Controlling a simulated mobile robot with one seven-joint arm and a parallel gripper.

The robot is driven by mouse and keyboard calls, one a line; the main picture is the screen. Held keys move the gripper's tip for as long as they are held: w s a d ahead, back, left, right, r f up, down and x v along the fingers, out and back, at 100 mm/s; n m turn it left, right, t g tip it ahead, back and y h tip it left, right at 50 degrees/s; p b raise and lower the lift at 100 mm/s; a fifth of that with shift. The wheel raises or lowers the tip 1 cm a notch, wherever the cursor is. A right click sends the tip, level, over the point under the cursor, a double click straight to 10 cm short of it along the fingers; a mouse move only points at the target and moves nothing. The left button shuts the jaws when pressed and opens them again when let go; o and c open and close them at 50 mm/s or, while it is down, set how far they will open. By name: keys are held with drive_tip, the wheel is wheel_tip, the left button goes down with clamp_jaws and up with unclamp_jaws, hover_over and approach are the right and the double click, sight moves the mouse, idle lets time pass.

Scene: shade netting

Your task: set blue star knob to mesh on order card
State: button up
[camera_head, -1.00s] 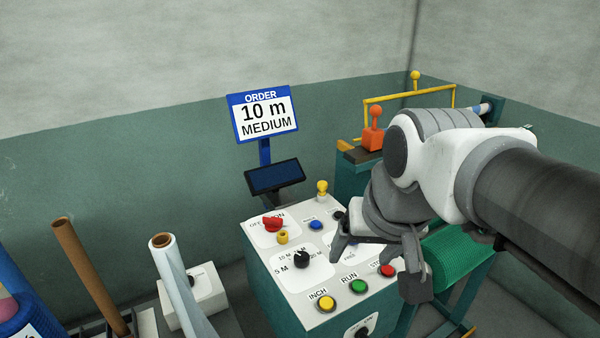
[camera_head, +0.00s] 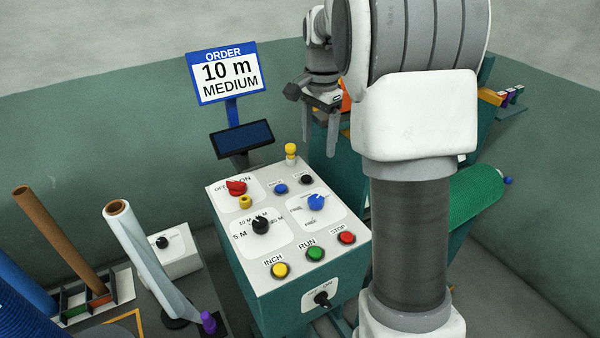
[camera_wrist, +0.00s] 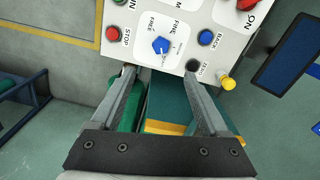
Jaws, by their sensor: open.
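The order card (camera_head: 228,76) reads "10 m MEDIUM" and stands on a blue post behind the control panel. The blue star knob (camera_head: 316,202) is on the right part of the white panel top (camera_head: 215,196). In the wrist view the blue star knob (camera_wrist: 160,45) lies beyond the fingertips, with "FINE" and "FREE" printed around it; its exact setting is hard to read. My gripper (camera_head: 321,150) is open and empty, above and behind the panel's right back corner. Its fingers (camera_wrist: 162,75) point toward the knob, apart from it.
The panel also has a red switch (camera_head: 237,188), a black length knob (camera_head: 261,226), and yellow INCH (camera_head: 279,270), green RUN (camera_head: 314,254) and red STOP (camera_head: 347,238) buttons. A yellow-topped post (camera_head: 291,152) stands at its back edge. A green mesh roll (camera_head: 476,205) lies right.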

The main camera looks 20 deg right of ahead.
sight(316, 198)
drive_tip(key=f, duration=1.8)
drive_tip(key=shift+w+d+p, duration=0.2)
drive_tip(key=shift+w+p, duration=0.15)
clamp_jaws()
